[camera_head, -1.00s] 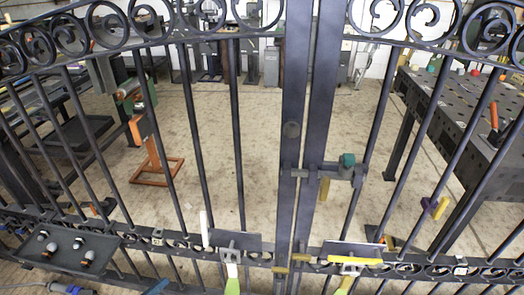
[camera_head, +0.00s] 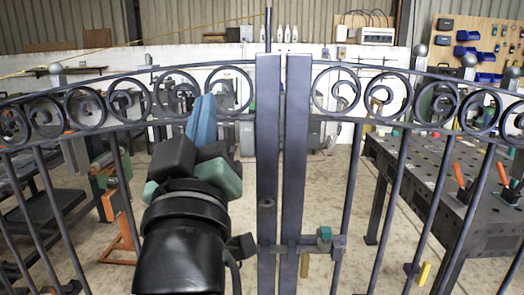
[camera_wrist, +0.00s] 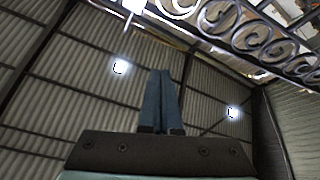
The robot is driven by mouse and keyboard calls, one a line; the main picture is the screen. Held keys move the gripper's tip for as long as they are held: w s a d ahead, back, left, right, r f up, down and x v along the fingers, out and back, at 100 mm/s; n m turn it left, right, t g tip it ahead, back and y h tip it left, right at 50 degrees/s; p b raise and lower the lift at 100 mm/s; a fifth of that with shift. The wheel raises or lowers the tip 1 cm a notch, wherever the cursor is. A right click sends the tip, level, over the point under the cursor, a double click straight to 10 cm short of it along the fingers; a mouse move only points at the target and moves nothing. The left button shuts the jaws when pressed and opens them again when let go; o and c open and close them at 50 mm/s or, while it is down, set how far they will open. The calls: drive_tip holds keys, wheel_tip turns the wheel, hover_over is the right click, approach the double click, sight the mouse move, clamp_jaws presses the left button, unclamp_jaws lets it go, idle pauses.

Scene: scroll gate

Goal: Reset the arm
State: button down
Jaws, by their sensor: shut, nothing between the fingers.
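My gripper (camera_head: 203,120) is raised in the head view, left of the gate's two middle posts, with its blue fingers pointing up. In the wrist view my gripper (camera_wrist: 161,75) shows its two blue fingers side by side, shut and empty. The dark metal scroll gate (camera_head: 268,150) stands in front of me, with a row of scrolls along its top. A latch (camera_head: 318,243) with a teal knob (camera_head: 324,233) crosses the middle posts. The gate's scrolls (camera_wrist: 235,35) also show at the upper right of the wrist view, apart from the fingers.
Behind the gate at right is a dark perforated work table (camera_head: 440,180) with orange-handled tools. An orange stand (camera_head: 122,235) is behind the gate at left. A pegboard (camera_head: 480,50) hangs at the far right. The floor between them is largely clear.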

drive_tip(key=s+d+r+m+t+h+p, duration=0.15)
drive_tip(key=s+d+r+m+t, duration=0.45)
drive_tip(key=s+r, duration=0.6)
wheel_tip(320, 180, up, 10)
drive_tip(key=g+p, duration=0.1)
drive_tip(key=p, duration=0.9)
drive_tip(key=shift+d+f+g+p, duration=0.15)
drive_tip(key=shift+d+g+p, duration=0.15)
drive_tip(key=shift+d+p, duration=0.05)
